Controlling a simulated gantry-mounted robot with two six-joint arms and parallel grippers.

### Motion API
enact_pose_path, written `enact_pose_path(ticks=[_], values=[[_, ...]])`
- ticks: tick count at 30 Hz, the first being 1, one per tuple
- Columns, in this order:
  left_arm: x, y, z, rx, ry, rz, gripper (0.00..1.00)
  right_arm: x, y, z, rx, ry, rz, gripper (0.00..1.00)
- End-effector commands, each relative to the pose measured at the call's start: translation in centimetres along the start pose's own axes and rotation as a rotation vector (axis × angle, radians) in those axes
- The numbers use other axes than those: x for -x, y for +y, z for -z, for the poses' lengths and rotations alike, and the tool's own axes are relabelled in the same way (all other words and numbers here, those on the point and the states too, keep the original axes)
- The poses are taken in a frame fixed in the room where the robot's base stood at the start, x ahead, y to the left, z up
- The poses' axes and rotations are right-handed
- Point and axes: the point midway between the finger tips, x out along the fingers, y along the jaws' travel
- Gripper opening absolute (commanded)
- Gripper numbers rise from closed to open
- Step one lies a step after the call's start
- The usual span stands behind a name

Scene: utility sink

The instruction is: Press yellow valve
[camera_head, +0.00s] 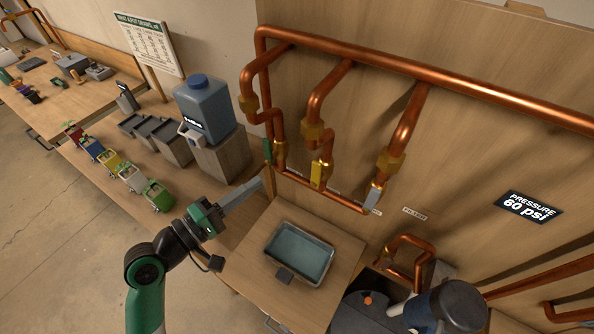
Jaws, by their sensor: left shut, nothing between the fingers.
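The yellow valve (316,176) is a small upright yellow handle below a brass fitting on the middle copper pipe branch, on the wooden wall. My left gripper (264,182) reaches in from the left on its green and white arm. It is shut and empty, with its tip to the left of the yellow valve and apart from it in the picture. A green valve handle (267,150) is just above the gripper tip. A grey valve handle (374,194) is on the branch to the right. My right gripper is not in view.
A sink basin (325,278) with water lies below the valves. A blue water jug (206,105) stands on a wooden block to the left. Copper pipes (430,76) run along the wall. A "60 psi" sign (525,207) is at right. Small coloured carts (110,163) line the counter.

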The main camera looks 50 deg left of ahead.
Motion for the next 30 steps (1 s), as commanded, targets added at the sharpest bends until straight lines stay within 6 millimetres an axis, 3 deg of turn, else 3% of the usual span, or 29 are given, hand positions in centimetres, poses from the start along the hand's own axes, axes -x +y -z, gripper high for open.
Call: enact_pose_path(ticks=[3, 13, 21, 30], values=[[-2.0, -0.1, -0.2, -0.003, -0.005, -0.005, 0.00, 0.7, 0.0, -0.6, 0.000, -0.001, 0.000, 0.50], [-9.1, 0.3, -0.2, -0.001, -0.003, -0.002, 0.00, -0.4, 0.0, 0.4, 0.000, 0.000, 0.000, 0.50], [-9.9, 0.1, -3.7, 0.000, -0.003, 0.000, 0.00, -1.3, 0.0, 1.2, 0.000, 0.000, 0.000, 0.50], [-10.0, 0.0, -4.0, -0.001, 0.000, -0.001, 0.00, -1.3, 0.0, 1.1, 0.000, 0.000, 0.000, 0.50]])
